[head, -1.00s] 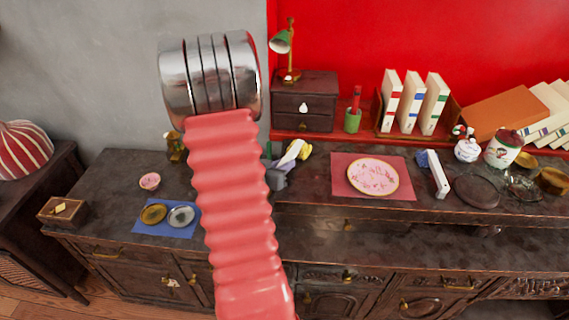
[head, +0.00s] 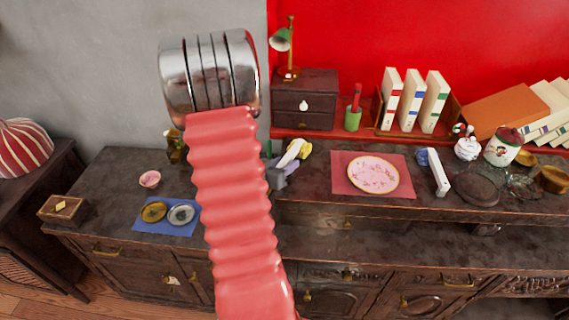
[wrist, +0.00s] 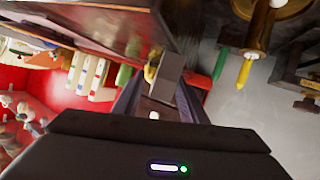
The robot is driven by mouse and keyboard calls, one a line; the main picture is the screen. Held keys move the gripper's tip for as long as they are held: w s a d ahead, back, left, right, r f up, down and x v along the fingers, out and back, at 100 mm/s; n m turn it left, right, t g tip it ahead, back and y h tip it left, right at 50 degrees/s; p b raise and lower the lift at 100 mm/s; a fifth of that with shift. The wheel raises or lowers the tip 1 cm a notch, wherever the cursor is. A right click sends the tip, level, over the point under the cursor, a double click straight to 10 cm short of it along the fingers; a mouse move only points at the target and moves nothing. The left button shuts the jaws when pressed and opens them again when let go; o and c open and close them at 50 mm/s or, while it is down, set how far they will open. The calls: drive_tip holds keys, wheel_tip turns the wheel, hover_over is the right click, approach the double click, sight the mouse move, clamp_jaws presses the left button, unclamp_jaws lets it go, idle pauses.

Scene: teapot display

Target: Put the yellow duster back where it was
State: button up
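The yellow duster shows in the head view as a yellow head (head: 305,150) with a pale handle, just right of my arm near the back of the dark cabinet top. My gripper (head: 277,177), dark grey, is at the near end of that handle. In the wrist view, my gripper (wrist: 160,108) has the grey-looking handle (wrist: 170,72) between its two dark fingers and appears closed on it. The yellow head shows behind the handle in the wrist view (wrist: 151,67). I cannot tell whether the duster touches the surface.
A pink plate (head: 373,174) on a red mat (head: 404,188) lies to the right. A blue-headed duster (head: 438,172) stands beyond it. A small drawer chest (head: 318,108) and a green pot (head: 352,119) stand behind. A blue mat (head: 150,224) with two round lids lies left of my arm.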

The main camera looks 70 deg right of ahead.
drive_tip(key=v, duration=0.7)
drive_tip(key=shift+a, duration=0.2)
drive_tip(key=shift+w+r, duration=0.1)
drive_tip(key=shift+w, duration=0.1)
idle(0.4)
